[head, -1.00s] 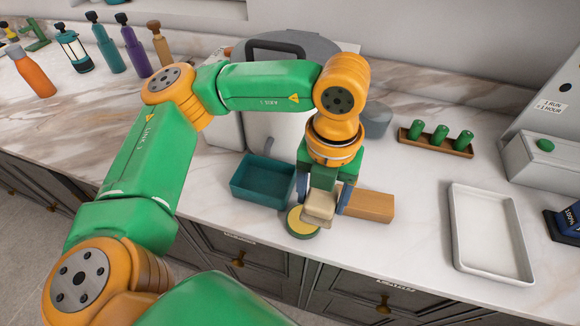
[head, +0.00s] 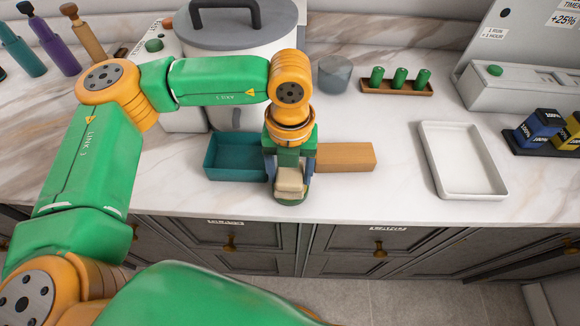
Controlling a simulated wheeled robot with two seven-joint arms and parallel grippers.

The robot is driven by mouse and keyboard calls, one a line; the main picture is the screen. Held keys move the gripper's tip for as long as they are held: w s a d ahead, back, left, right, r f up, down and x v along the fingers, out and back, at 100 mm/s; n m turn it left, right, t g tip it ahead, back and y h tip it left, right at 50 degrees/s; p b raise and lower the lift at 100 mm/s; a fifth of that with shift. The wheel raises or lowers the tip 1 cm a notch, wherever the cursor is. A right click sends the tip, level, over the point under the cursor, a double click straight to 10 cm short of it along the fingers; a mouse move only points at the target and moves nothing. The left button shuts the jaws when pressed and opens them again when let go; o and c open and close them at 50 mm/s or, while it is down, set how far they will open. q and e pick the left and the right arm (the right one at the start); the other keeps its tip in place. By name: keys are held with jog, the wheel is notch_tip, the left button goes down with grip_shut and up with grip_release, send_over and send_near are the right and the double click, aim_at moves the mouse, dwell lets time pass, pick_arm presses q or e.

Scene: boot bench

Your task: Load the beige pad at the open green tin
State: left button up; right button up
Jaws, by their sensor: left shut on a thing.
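The beige pad (head: 290,181) is held between the fingers of my left gripper (head: 289,187), which points down near the counter's front edge. The green tin (head: 291,201) is right below the pad in the head view. Only a thin part of its green rim shows; its yellow inside is hidden by the pad and fingers. I cannot tell whether the pad touches the tin or hangs just above it. My right gripper is not in view.
A teal open box (head: 236,176) stands close left of the gripper, and a wooden block (head: 346,157) close right. A large lidded pot (head: 238,60) is behind. A white tray (head: 431,160) lies further right, with clear counter between block and tray.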

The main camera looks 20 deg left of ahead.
aim_at(290, 172)
pick_arm(q)
jog(key=shift+d+r, duration=0.1)
jog(key=shift+d, duration=0.05)
dwell(0.3)
jog(key=shift+f+b, duration=0.6)
dwell(0.4)
jog(key=shift+s+b, duration=0.1)
jog(key=shift+b, duration=0.25)
dwell(1.2)
notch_tip(290, 172, up, 7)
jog(key=p, duration=0.4)
dwell(0.4)
